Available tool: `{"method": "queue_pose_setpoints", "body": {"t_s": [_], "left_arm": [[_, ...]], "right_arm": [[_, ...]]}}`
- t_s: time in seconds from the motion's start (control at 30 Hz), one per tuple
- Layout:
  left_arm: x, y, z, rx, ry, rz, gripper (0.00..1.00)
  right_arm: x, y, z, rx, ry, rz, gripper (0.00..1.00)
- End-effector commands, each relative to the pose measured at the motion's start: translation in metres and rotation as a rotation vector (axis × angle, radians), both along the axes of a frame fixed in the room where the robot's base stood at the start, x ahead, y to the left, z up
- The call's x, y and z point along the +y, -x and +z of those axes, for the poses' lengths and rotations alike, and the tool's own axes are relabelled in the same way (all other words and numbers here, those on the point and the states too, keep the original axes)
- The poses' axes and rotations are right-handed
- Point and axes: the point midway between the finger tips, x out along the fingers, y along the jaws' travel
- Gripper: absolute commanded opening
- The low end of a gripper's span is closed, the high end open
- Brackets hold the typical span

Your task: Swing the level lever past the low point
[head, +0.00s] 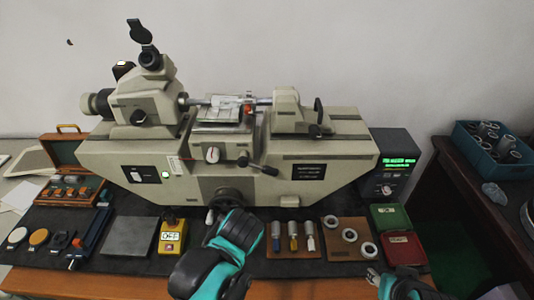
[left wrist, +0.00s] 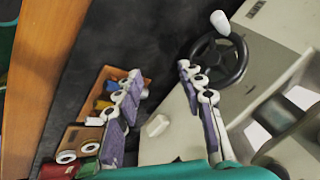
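The level lever, a thin rod with a black knob (head: 268,170), sticks out to the lower right from the block under the machine's stage (head: 222,140). My left gripper (head: 240,222) is in front of the machine, below the lever and apart from it in the picture; its fingers are mostly hidden by its teal housing. In the left wrist view the left gripper (left wrist: 162,72) has its fingers spread with nothing between them. The black handwheel (left wrist: 222,60) with a pale handle is beyond its right finger. My right gripper (head: 398,284) is partly in view at the bottom edge.
A yellow OFF switch box (head: 172,237), a board with coloured tools (head: 293,238) and a board with rings (head: 347,238) lie on the dark mat. Green and red boxes (head: 400,248) are at the right. A display unit (head: 390,165) stands beside the machine.

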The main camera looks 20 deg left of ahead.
Motion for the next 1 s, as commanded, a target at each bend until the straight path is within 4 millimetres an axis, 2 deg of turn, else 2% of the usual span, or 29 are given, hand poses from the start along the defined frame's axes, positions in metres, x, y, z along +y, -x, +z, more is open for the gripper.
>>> {"method": "queue_pose_setpoints", "body": {"t_s": [0.03,0.17,0.3,0.5,0.6,0.73,0.87,1.0], "left_arm": [[-0.003,-0.014,0.018,0.039,-0.117,-0.076,0.39],[-0.006,-0.045,0.046,0.126,-0.436,-0.227,0.39],[-0.025,-0.074,0.082,0.192,-0.767,-0.332,0.39],[-0.059,-0.093,0.118,0.234,-1.08,-0.371,0.39],[-0.073,-0.096,0.129,0.239,-1.171,-0.37,0.39],[-0.079,-0.097,0.134,0.244,-1.224,-0.364,0.39],[-0.068,-0.103,0.13,0.246,-1.23,-0.359,0.39],[-0.048,-0.115,0.123,0.248,-1.227,-0.358,0.39]], "right_arm": [[0.0,0.0,0.016,0.0,0.0,0.0,0.41],[0.0,0.0,0.035,0.0,-0.001,0.0,0.41],[0.0,0.0,0.055,0.0,-0.001,0.0,0.41],[0.0,0.0,0.072,0.0,-0.001,0.0,0.41],[0.0,0.0,0.076,0.0,-0.001,0.0,0.41],[0.0,0.0,0.077,0.0,-0.001,0.0,0.41],[0.0,0.0,0.074,0.0,-0.001,0.0,0.41],[0.0,0.0,0.068,0.0,-0.001,0.0,0.41]]}}
